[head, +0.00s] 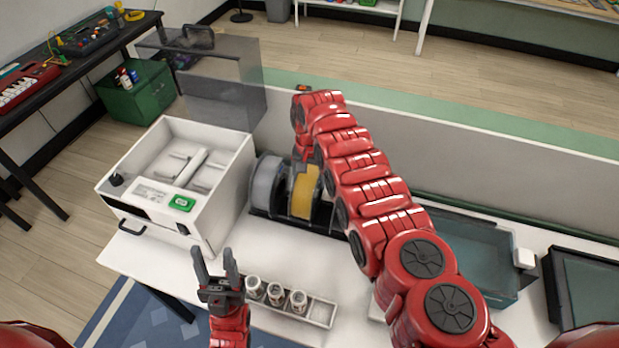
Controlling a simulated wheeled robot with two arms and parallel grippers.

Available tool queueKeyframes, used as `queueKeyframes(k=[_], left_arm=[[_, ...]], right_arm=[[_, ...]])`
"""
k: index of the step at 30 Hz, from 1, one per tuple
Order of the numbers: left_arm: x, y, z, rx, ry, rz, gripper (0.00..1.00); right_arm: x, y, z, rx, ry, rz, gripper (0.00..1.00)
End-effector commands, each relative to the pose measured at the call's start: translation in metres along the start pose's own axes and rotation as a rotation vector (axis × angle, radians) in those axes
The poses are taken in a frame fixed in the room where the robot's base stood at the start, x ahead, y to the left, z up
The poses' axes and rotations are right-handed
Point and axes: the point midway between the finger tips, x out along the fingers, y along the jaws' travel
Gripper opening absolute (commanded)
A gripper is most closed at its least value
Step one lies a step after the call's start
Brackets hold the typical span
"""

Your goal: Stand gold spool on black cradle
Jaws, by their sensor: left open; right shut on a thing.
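The gold spool (304,192) is upright at the black cradle (262,213), to the right of a grey spool (267,186). My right gripper (302,160) is above the gold spool and shut on its upper part; my arm hides some of the grip and the cradle's right part. I cannot tell whether the spool's underside touches the cradle. My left gripper (214,258) is open and empty at the table's front, pointing away from me, apart from the spools.
A white open-topped machine (225,195) stands left of the cradle, its clear lid raised. A white tray (319,312) with small jars lies by my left gripper. A teal translucent bin (465,250) is at the right. A low grey partition (440,165) runs behind.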

Motion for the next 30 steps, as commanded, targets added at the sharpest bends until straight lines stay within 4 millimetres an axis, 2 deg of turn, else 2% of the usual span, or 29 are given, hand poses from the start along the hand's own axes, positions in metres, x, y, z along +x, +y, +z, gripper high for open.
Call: queueKeyframes(k=[28, 29, 30], left_arm=[[-0.0074, 0.0004, 0.0013, 0.000, 0.000, 0.000, 0.50], [-0.0074, 0.0004, 0.0013, 0.000, 0.000, 0.000, 0.50], [-0.0074, 0.0004, 0.0012, 0.000, 0.000, 0.000, 0.50]], right_arm=[[0.0061, -0.0005, -0.0009, 0.000, 0.003, -0.002, 0.00], [0.0061, -0.0005, -0.0009, 0.000, 0.003, -0.002, 0.83], [0.0061, -0.0005, -0.0009, 0.000, 0.003, -0.002, 0.90]])
